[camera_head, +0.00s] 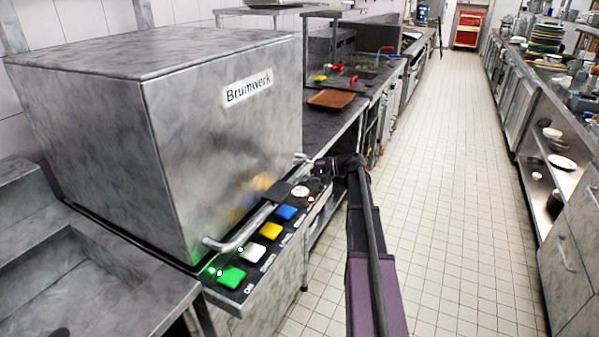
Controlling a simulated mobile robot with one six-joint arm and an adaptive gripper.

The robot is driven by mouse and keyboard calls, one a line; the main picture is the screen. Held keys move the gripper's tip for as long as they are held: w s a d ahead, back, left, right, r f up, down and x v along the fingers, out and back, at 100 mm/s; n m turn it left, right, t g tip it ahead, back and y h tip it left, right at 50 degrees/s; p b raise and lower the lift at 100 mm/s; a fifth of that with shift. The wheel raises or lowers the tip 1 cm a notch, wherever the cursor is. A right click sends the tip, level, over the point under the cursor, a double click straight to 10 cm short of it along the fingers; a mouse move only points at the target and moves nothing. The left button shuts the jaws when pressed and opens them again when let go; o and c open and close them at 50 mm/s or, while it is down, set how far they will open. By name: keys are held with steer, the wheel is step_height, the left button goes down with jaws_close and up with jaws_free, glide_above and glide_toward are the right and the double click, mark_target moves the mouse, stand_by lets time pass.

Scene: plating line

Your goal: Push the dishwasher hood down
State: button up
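The dishwasher hood (215,145) is a big grey metal box with a "Brumwerk" label, at the left. Its lower edge appears to meet the machine's base, and I see no open gap under it. A bar handle (245,232) runs along the lower part of its front. My arm comes up from the bottom of the view and bends left at the wrist. My dark gripper (292,188) is at the far half of the handle, over or against the bar. The fingers are small and dark, so I cannot tell whether they close around it.
Below the handle is a control panel (262,243) with green, white, yellow and blue buttons; green lights glow at its near end. A steel sink counter (75,285) is at the near left. A brown tray (331,99) lies on the counter beyond. The tiled aisle (450,200) is clear.

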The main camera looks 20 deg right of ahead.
step_height(320, 180, up, 28)
steer(key=p, duration=2.7)
steer(key=shift+s+d, duration=0.1)
steer(key=shift+d, duration=0.05)
steer(key=p+v, duration=0.3)
steer(key=v, duration=1.2)
steer(key=shift+s+d+r, duration=0.15)
steer(key=shift+d, duration=0.1)
stand_by(1.6)
